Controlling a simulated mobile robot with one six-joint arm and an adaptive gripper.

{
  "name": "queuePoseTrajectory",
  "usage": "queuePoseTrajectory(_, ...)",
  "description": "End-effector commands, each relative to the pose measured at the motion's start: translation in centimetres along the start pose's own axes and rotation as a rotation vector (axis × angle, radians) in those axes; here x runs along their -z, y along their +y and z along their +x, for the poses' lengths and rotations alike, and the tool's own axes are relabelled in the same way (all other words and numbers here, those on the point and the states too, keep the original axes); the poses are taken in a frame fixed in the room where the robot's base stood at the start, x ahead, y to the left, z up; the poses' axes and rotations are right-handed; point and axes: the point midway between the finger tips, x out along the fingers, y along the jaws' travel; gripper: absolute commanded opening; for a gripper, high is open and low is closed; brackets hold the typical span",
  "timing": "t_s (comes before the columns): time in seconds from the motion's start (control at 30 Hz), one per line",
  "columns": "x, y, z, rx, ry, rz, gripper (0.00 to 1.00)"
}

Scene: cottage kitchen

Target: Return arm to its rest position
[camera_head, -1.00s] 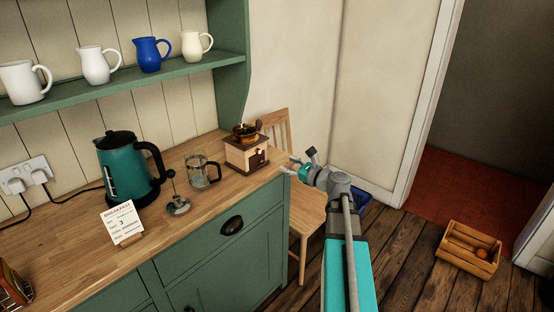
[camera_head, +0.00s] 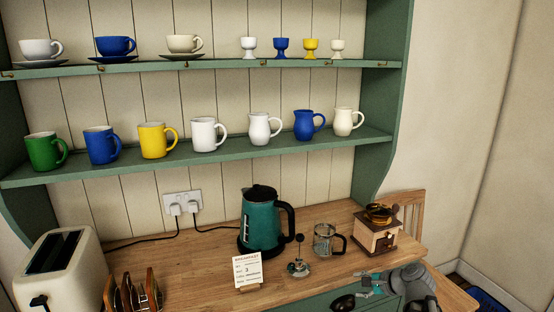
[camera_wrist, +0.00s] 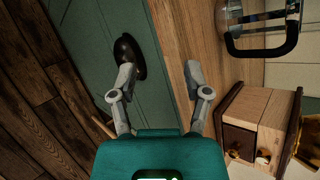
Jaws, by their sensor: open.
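My gripper (camera_head: 369,284) is at the lower right of the head view, in front of the green dresser's counter edge. In the wrist view my gripper (camera_wrist: 158,78) shows two grey fingers spread apart with nothing between them. Past the fingertips are the green dresser front with a dark cup handle (camera_wrist: 128,58) and the wooden counter edge (camera_wrist: 205,50). The rest of my arm (camera_head: 410,285) is partly cut off by the bottom of the head view.
On the counter stand a coffee grinder (camera_head: 376,232), a glass press (camera_head: 324,240), its plunger (camera_head: 299,266), a teal kettle (camera_head: 261,222), a card (camera_head: 248,271), a toast rack (camera_head: 133,295) and a toaster (camera_head: 60,270). Shelves above hold jugs, mugs and cups. A chair (camera_head: 412,205) stands behind the grinder.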

Motion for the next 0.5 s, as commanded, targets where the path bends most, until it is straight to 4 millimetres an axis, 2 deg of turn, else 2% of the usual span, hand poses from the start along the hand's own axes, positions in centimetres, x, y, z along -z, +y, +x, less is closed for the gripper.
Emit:
queuePoseTrajectory(0.03,-1.6,0.5,0.3,-0.065,0.003,-0.083,0.62)
queuePoseTrajectory(0.23,-5.3,3.8,1.6,-0.334,0.009,-0.435,0.62)
queuePoseTrajectory(0.5,-9.1,7.4,0.8,-0.698,-0.035,-0.883,0.62)
